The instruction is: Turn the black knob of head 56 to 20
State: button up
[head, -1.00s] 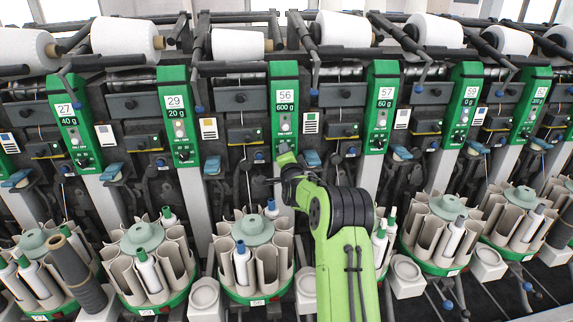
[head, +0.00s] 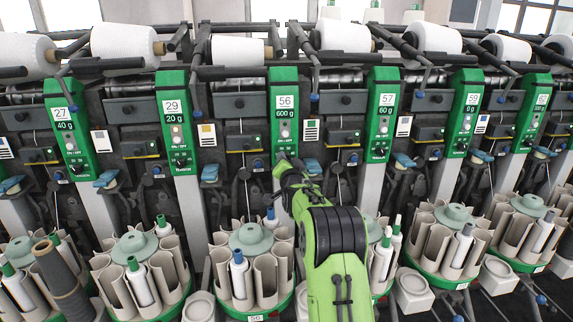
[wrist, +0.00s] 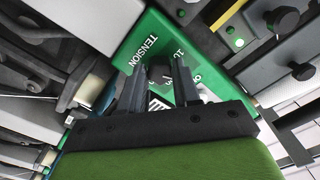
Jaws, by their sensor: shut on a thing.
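The green panel of head 56 (head: 284,86) stands upright in the middle of the head view, with the number 56 and a display that appears to read 600 g. My gripper (head: 281,157) is at the lower end of this panel, and my arm hides that part from the head camera. In the wrist view the dark fingers of my gripper (wrist: 160,76) are at the tension scale of the green panel (wrist: 128,50), shut on the black knob. The fingers mostly hide the knob. The letters TENSION and a 10 show beside them; the setting cannot be read.
Green panels of head 29 (head: 177,120) and head 57 (head: 382,115) stand on either side. Below are round magazines of bobbin tubes, one of them (head: 249,236) close to my arm. White yarn cones (head: 343,36) lie along the top.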

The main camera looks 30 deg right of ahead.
jog(key=shift+f, duration=0.15)
jog(key=o, duration=1.1)
jog(key=shift+c, duration=0.2)
jog(key=v, duration=1.5)
jog(key=shift+s+a, duration=0.2)
jog(key=shift+s, duration=0.15)
jog(key=s+a+n+g+y, duration=0.25)
jog(key=s+a, duration=0.25)
jog(key=a, duration=0.3)
jog(key=s+a+n+g+y, duration=0.2)
jog(key=s+a+n+y, duration=0.15)
jog(key=a, duration=0.35)
jog(key=s+a+f+n+g+y, duration=0.1)
jog(key=s+a+f+n+g, duration=0.15)
jog(key=s, duration=0.45)
jog(key=s+a+f+n+g, duration=0.1)
jog(key=s+a+n, duration=0.1)
jog(key=s+a, duration=0.35)
jog(key=s+a+f+n+g+y, duration=0.1)
jog(key=s+n+g, duration=0.1)
jog(key=s, duration=0.7)
notch_tip(320, 180, up, 14)
jog(key=s+p, duration=0.1)
jog(key=p, duration=1.3)
jog(key=shift+g+p, duration=0.3)
jog(key=shift+p, duration=0.1)
